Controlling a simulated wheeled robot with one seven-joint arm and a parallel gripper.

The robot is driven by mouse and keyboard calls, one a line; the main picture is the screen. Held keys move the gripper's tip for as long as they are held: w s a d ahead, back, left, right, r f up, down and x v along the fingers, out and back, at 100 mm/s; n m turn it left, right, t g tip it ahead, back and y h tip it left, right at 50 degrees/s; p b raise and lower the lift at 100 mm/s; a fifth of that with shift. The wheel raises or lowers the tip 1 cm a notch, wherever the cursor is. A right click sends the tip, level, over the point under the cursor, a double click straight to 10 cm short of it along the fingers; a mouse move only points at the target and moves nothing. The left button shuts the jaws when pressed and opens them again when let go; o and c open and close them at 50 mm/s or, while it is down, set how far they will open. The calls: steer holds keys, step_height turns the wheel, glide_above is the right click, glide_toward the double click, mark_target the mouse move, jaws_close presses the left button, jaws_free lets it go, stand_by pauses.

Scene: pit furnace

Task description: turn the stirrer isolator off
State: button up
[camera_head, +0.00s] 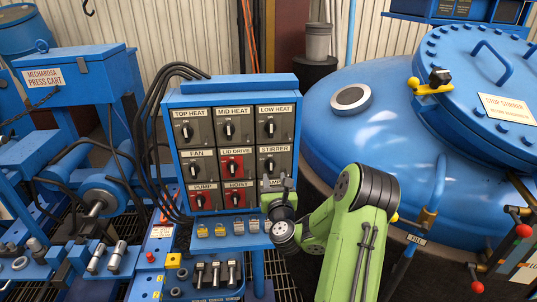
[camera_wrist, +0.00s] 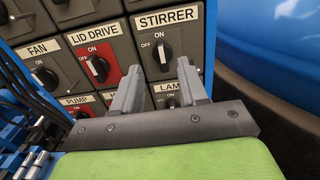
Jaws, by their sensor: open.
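The stirrer isolator (camera_head: 269,165) is a black rotary knob on a grey plate labelled STIRRER, in the right column, middle row of the switch panel. It also shows in the wrist view (camera_wrist: 163,54), at upper middle. Its knob stands roughly upright, its upper end towards the ON mark; OFF is printed at its upper left. My gripper (camera_head: 281,184) is just below it in the head view, partly covering the lamp switch. In the wrist view my gripper (camera_wrist: 158,76) has its two grey fingers apart and empty, their tips to either side of and below the stirrer knob.
Other knobs surround it: lid drive (camera_head: 232,168) on red to the left, low heat (camera_head: 270,128) above, lamp (camera_wrist: 170,102) below. Small padlocks (camera_head: 220,230) sit on a ledge under the panel. The big blue vessel (camera_head: 400,140) stands close on the right.

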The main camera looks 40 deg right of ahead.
mark_target(271, 163)
steer(key=p+x, duration=0.5)
steer(key=x, duration=0.4)
steer(key=shift+s, duration=0.1)
steer(key=shift+c, duration=0.4)
jaws_close()
